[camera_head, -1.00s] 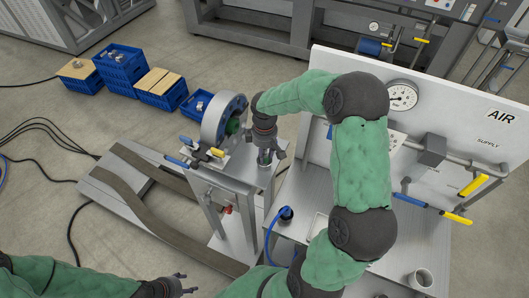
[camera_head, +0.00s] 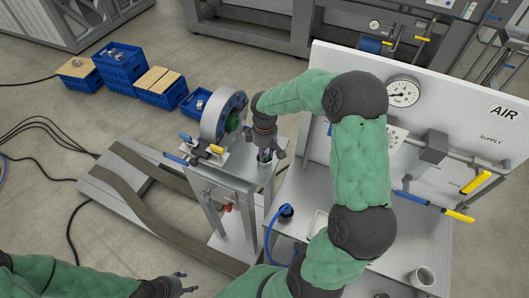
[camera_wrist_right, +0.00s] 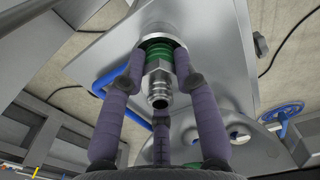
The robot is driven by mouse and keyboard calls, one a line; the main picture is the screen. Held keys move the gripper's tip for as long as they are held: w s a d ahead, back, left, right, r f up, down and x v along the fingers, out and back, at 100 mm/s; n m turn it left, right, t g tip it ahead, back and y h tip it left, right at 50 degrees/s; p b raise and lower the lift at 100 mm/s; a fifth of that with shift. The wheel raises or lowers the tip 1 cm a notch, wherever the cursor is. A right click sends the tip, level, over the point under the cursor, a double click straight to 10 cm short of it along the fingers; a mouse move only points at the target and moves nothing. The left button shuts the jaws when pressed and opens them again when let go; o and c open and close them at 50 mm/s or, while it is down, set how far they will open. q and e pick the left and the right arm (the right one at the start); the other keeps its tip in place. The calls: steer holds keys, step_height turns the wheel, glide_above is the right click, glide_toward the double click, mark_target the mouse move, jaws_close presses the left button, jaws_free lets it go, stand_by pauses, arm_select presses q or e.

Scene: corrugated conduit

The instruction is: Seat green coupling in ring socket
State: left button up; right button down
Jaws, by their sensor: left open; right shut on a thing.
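The green coupling (camera_wrist_right: 158,72) shows in the right wrist view as a metal hex fitting with a threaded nose and green bands. Its green end is at a round metal ring socket (camera_wrist_right: 165,43) in a grey plate; how deep it sits is unclear. My right gripper (camera_head: 265,158) points down over the grey stand in the head view. Its purple fingers (camera_wrist_right: 159,70) are shut around the coupling in the wrist view. In the head view the gripper mostly hides the coupling. My left gripper (camera_head: 188,285) is open and empty at the bottom, far from the stand.
A white panel (camera_head: 465,95) with a gauge (camera_head: 402,94) and pipes is at right. A blue hose (camera_head: 268,235) hangs below. Blue crates (camera_head: 122,72) stand on the floor behind.

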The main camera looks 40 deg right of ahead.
steer(key=shift+s+f, duration=0.1)
steer(key=shift+f, duration=0.2)
steer(key=shift+s+a+f+b, duration=0.3)
steer(key=shift+s+f+b, duration=0.15)
steer(key=shift+f, duration=0.3)
steer(key=shift+w+d+r+p, duration=0.1)
steer(key=shift+w+r+p, duration=0.15)
steer(key=shift+r, duration=0.2)
steer(key=shift+w+d+r+p, duration=0.1)
steer(key=shift+r+p, duration=0.25)
steer(key=shift+r, duration=0.05)
stand_by(0.3)
steer(key=shift+r, duration=0.1)
steer(key=shift+w+d+r+p, duration=0.15)
steer(key=shift+r+p, duration=0.25)
steer(key=shift+r, duration=0.3)
steer(key=shift+w+r, duration=0.1)
steer(key=shift+r, duration=0.35)
steer(key=shift+f+b, duration=0.55)
steer(key=shift+f, duration=0.55)
stand_by(1.1)
